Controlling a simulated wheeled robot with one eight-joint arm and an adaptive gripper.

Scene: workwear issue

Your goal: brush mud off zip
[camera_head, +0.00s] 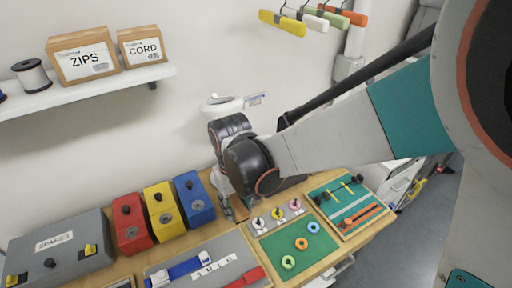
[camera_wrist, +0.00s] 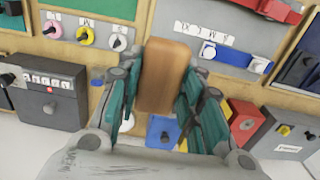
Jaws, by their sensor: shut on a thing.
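My gripper (camera_wrist: 162,82) is shut on a brown wooden block (camera_wrist: 163,76), which looks like the back of a brush. It is held between the teal fingers; its underside and any bristles are hidden. In the head view my wrist hides most of the gripper, which is near the back of the bench. I cannot make out a zip or mud for certain. A green board (camera_head: 325,199) at the right of the bench carries a pale strip, yellow pieces and an orange-red bar (camera_head: 361,215).
Red (camera_head: 131,224), yellow (camera_head: 163,210) and blue (camera_head: 194,199) boxes stand left of my gripper, beside a grey SPARES case (camera_head: 60,250). A green mat (camera_head: 270,247) holds coloured rings. A shelf (camera_head: 100,88) above bears ZIPS and CORD boxes.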

